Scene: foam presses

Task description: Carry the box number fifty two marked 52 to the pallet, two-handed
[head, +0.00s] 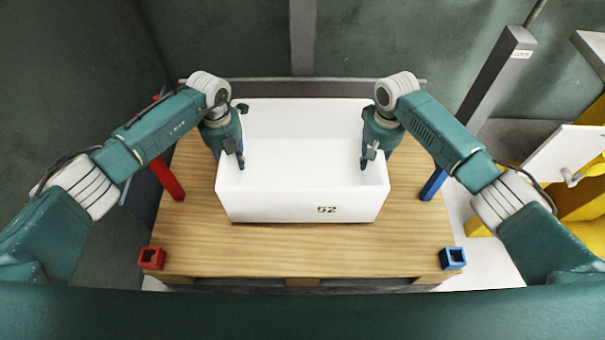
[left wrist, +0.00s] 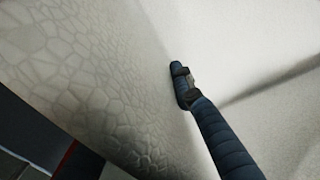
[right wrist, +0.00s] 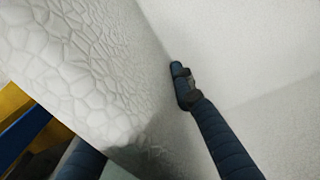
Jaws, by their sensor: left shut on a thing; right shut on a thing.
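The white open-topped box (head: 290,207) marked 52 on its near wall is over the wooden pallet (head: 250,243). I cannot tell whether its base touches the boards. My left gripper (head: 240,160) is shut on the box's left wall, with one finger inside. My right gripper (head: 367,158) is shut on its right wall in the same way. In the left wrist view a dark finger lies against the white foam wall (left wrist: 90,70). The right wrist view shows the same at the other wall (right wrist: 75,65). The outer fingers are mostly hidden.
Red posts (head: 151,258) stand at the pallet's left corners and blue posts (head: 453,258) at its right corners. A grey rail (head: 300,87) runs behind the box. A grey column (head: 495,75) and yellow equipment with a white panel (head: 565,155) stand at the right.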

